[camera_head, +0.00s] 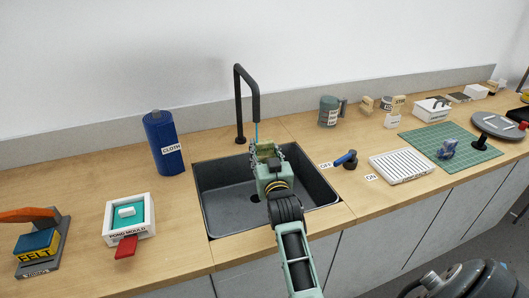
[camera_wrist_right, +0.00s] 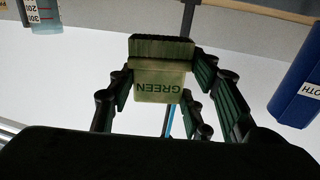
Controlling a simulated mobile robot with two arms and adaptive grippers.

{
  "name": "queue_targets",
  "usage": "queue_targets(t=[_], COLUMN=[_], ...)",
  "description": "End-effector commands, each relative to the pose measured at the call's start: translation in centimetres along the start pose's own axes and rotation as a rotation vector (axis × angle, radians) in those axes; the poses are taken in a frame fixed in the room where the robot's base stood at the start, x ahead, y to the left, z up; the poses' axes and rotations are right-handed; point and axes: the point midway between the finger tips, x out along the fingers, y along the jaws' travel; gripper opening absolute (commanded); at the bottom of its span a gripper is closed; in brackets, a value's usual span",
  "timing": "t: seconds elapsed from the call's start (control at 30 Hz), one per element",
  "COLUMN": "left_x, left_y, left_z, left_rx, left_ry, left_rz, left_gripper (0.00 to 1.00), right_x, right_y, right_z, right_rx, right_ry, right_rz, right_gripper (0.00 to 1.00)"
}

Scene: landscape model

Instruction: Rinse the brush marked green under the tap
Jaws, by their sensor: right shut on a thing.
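The brush marked GREEN (camera_wrist_right: 160,84) has a pale green block and dark bristles; its label is upside down in the right wrist view. My right gripper (camera_head: 268,152) is shut on the brush (camera_head: 265,147), over the sink (camera_head: 212,196) and below the spout of the black tap (camera_head: 255,98). A thin blue water stream (camera_head: 257,132) runs down from the spout towards the brush; I cannot tell exactly where it meets it. The stream (camera_wrist_right: 170,122) also shows behind the brush in the wrist view. The blue tap lever (camera_head: 346,158) stands between OFF and ON labels. My left gripper is not in view.
A blue cloth roll (camera_head: 161,143) stands left of the sink. A pond mould (camera_head: 130,218) and a felt stand (camera_head: 40,246) are further left.

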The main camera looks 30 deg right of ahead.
Motion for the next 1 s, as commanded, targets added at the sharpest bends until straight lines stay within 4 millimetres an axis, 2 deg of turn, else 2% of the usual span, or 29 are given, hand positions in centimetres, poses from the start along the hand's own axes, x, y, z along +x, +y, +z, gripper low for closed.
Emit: queue_targets(t=[0.47,1.0], left_x=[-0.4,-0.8], left_y=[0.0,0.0], left_z=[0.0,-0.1], left_rx=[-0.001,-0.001], left_ry=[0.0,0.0], left_rz=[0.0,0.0], left_gripper=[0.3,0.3], right_x=[0.4,-0.1], right_y=[1.0,-0.1], right_z=[0.0,-0.1], right_rx=[0.0,0.0], right_ry=[0.001,0.001], right_rz=[0.0,0.0], right_gripper=[0.2,0.2])
